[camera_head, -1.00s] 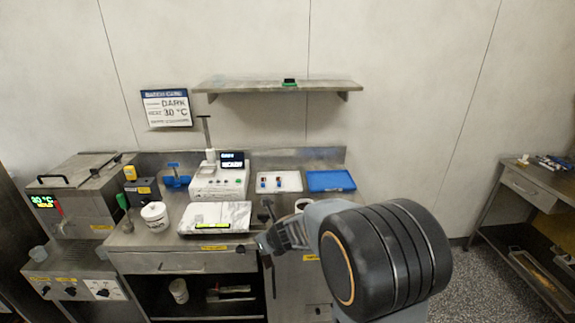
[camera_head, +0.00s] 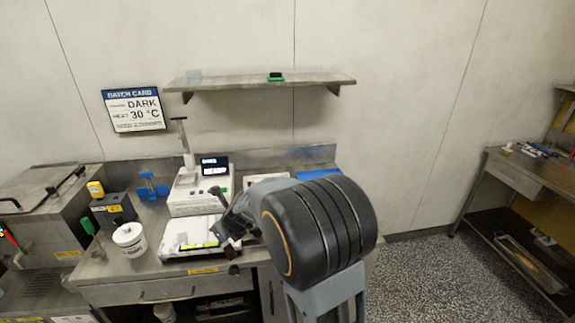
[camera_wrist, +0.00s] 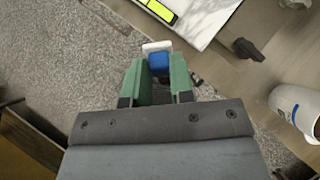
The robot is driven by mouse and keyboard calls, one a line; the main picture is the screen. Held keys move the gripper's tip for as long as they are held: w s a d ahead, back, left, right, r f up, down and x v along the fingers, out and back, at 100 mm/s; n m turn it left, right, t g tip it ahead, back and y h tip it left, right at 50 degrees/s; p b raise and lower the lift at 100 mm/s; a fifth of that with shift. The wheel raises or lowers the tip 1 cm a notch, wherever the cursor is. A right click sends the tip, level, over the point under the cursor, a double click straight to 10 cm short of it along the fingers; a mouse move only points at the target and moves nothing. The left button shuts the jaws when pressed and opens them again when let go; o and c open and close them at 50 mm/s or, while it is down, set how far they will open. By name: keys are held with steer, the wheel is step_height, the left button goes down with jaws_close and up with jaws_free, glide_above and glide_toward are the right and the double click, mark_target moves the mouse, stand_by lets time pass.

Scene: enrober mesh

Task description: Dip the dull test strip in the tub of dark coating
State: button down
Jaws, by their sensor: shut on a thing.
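My gripper (camera_head: 228,228) is shut on a small piece with a blue block (camera_wrist: 160,62) and a pale white end (camera_wrist: 157,46), held between green fingers (camera_wrist: 160,82). I take it for the test strip; whether its face is dull cannot be told. In the head view it is only a small dark shape in front of the marble-patterned slab. A white tub (camera_head: 130,238) stands on the left of the bench. What either tub holds cannot be made out.
The marble-patterned slab (camera_head: 176,242) bears a yellow-green bar. Behind it stands a white instrument (camera_head: 190,196) with a display. A blue tray (camera_head: 318,174) is partly hidden by my arm.

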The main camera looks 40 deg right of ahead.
steer(key=d+r+n+g+h+p, duration=0.1)
steer(key=d+r+n, duration=0.3)
steer(key=d+n, duration=0.3)
steer(key=d+r+n+g+h+p, duration=0.1)
steer(key=d+r+n, duration=0.4)
steer(key=d+n, duration=0.3)
steer(key=s+d+r+n+g+h+p, duration=0.1)
steer(key=d+r+n+h, duration=0.1)
steer(key=d+r+n, duration=0.3)
steer(key=d+n, duration=0.3)
steer(key=n, duration=0.4)
steer(key=shift+d, duration=0.1)
steer(key=shift+s, duration=0.1)
